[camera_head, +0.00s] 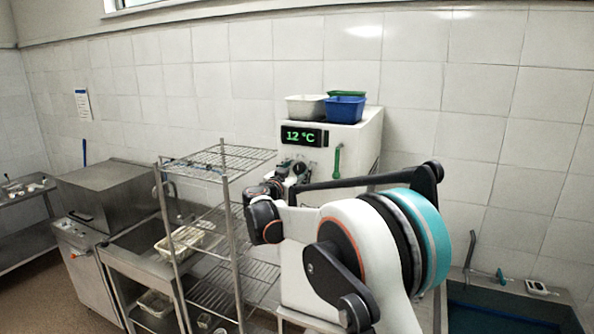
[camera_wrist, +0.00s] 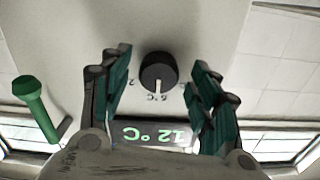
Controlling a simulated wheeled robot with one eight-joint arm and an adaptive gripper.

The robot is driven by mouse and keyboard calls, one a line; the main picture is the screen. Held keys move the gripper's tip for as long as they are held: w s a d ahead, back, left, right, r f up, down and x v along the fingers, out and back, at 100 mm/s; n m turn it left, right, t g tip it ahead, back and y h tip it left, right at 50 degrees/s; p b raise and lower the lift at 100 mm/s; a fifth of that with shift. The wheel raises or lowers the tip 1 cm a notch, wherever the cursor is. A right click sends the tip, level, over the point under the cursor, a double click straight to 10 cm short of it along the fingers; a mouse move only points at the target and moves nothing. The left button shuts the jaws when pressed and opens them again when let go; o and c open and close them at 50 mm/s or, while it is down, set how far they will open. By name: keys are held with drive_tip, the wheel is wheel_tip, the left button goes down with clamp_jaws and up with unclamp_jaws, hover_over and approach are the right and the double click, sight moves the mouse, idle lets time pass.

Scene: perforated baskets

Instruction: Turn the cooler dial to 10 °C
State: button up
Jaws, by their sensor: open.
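The white cooler (camera_head: 357,150) stands against the tiled wall in the head view. Its display (camera_head: 304,136) reads 12 °C in green. The display also shows upside down in the wrist view (camera_wrist: 150,134). The round black dial (camera_wrist: 158,72) is on the cooler front, its white pointer line toward the display in the wrist view, with small marks around it. My gripper (camera_wrist: 160,60) is open, its green-padded fingers on either side of the dial with visible gaps. In the head view my gripper (camera_head: 283,182) is in front of the cooler and partly hides the dial area.
A green handle (camera_head: 337,160) is on the cooler front, also in the wrist view (camera_wrist: 37,105). A blue basket (camera_head: 345,110) and a pale basket (camera_head: 306,108) sit on top. A wire rack (camera_head: 222,160) stands close on the left. A blue sink (camera_head: 500,308) is at the lower right.

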drive_tip(key=shift+w+d, duration=0.15)
drive_tip(key=shift+w, duration=0.15)
drive_tip(key=c, duration=1.1)
drive_tip(key=shift+o, duration=0.2)
